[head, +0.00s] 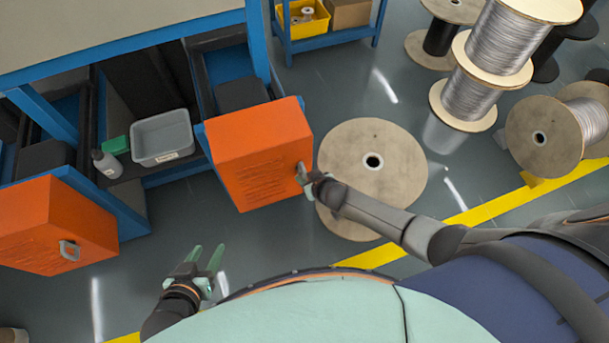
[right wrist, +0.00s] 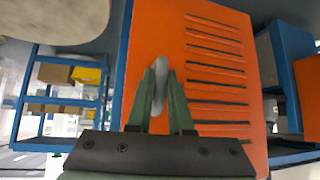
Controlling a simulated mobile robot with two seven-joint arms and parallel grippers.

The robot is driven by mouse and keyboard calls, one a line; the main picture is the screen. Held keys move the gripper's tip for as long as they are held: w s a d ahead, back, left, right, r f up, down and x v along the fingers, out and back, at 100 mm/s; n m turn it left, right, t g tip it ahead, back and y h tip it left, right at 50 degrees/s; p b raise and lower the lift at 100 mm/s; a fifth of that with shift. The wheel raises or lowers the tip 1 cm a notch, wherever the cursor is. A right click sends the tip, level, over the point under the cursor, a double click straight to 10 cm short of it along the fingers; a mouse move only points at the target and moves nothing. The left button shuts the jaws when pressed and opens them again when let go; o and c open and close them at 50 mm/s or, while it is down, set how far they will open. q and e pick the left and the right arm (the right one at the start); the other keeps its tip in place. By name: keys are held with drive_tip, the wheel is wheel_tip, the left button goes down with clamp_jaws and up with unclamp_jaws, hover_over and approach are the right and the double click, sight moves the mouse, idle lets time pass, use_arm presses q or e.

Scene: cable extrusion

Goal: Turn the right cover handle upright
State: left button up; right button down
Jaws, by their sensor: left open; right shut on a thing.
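The right orange cover (head: 262,150) stands out from the blue machine, with slots in its face. Its grey handle (head: 302,173) is at the cover's right edge. My right gripper (head: 307,178) is at this handle. In the right wrist view, the fingers (right wrist: 160,100) are shut on the handle (right wrist: 159,85), which looks upright there against the orange cover (right wrist: 200,60). The left orange cover (head: 55,225) has its own grey handle (head: 69,250). My left gripper (head: 207,260) is open and empty, over the floor between the two covers.
A grey bin (head: 162,138), a bottle (head: 107,163) and a green item (head: 115,145) sit between the covers. A wooden cable spool (head: 390,150) stands close behind my right gripper. More spools (head: 490,45) stand at the upper right. Floor around my left gripper is clear.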

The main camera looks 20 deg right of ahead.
use_arm(q)
drive_tip(key=shift+w, duration=0.1)
use_arm(e)
drive_tip(key=shift+a, duration=0.2)
drive_tip(key=c, duration=0.8)
unclamp_jaws()
drive_tip(key=shift+d, duration=0.1)
drive_tip(key=shift+c, duration=0.2)
use_arm(q)
drive_tip(key=shift+r, duration=0.2)
drive_tip(key=shift+w, duration=0.1)
use_arm(e)
drive_tip(key=shift+s+d+r, duration=0.1)
drive_tip(key=shift+s+r, duration=0.05)
use_arm(q)
drive_tip(key=shift+s+a+r+p, duration=0.25)
drive_tip(key=shift+r+p, duration=0.25)
drive_tip(key=shift+p, duration=0.45)
drive_tip(key=shift+s+a+r+p, duration=0.2)
drive_tip(key=shift+a+r+p, duration=0.3)
drive_tip(key=shift+p, duration=0.5)
drive_tip(key=shift+s+a+r+p, duration=0.2)
drive_tip(key=shift+r+p, duration=0.35)
drive_tip(key=shift+p, duration=0.4)
use_arm(e)
drive_tip(key=v, duration=1.2)
